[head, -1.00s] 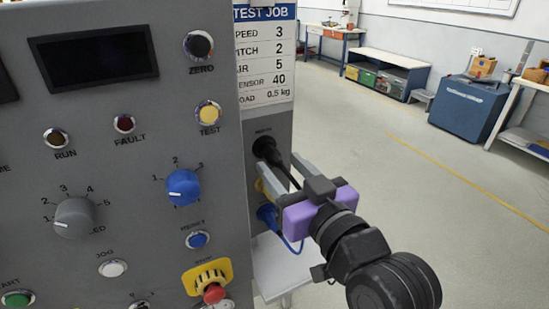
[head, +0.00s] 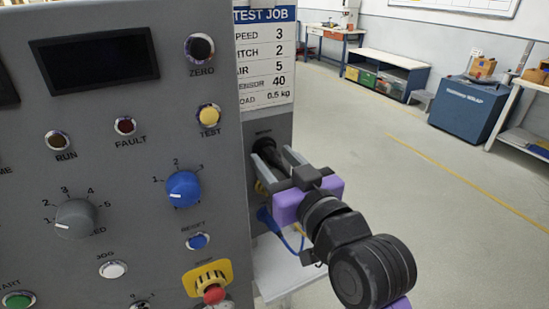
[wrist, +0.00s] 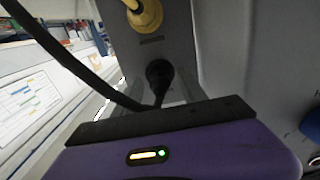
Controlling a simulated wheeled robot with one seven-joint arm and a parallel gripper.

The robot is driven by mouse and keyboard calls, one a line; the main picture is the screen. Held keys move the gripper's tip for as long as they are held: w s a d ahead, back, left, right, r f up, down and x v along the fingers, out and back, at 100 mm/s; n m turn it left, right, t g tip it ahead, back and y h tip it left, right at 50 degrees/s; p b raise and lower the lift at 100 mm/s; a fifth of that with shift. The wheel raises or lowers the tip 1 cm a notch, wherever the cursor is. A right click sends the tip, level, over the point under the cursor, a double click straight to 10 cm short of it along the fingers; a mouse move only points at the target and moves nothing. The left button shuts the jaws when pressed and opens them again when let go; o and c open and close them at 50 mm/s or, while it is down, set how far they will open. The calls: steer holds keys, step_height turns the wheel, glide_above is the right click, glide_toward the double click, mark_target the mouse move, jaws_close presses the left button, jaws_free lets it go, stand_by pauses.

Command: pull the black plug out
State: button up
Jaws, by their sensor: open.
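The black plug (head: 265,146) sits in the top socket on the narrow side face of the grey machine. In the wrist view the black plug (wrist: 159,74) is ahead of my gripper, with its black cable (wrist: 85,75) curving away to the upper left. My gripper (head: 272,156) is open, its grey fingers reaching toward the socket on either side of the plug. I cannot tell whether either finger touches it. The fingers partly hide the plug in the head view.
A yellow plug (wrist: 147,14) is in a neighbouring socket, and a blue plug (head: 266,216) with a blue cable is below. The control panel (head: 110,190) with knobs and buttons stands close at left. The floor at right is clear.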

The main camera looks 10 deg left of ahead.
mark_target(279, 166)
stand_by(0.9)
jaws_close()
steer(key=shift+s+d, duration=0.1)
stand_by(1.3)
steer(key=shift+p+v, duration=0.55)
steer(key=shift+v, duration=2.35)
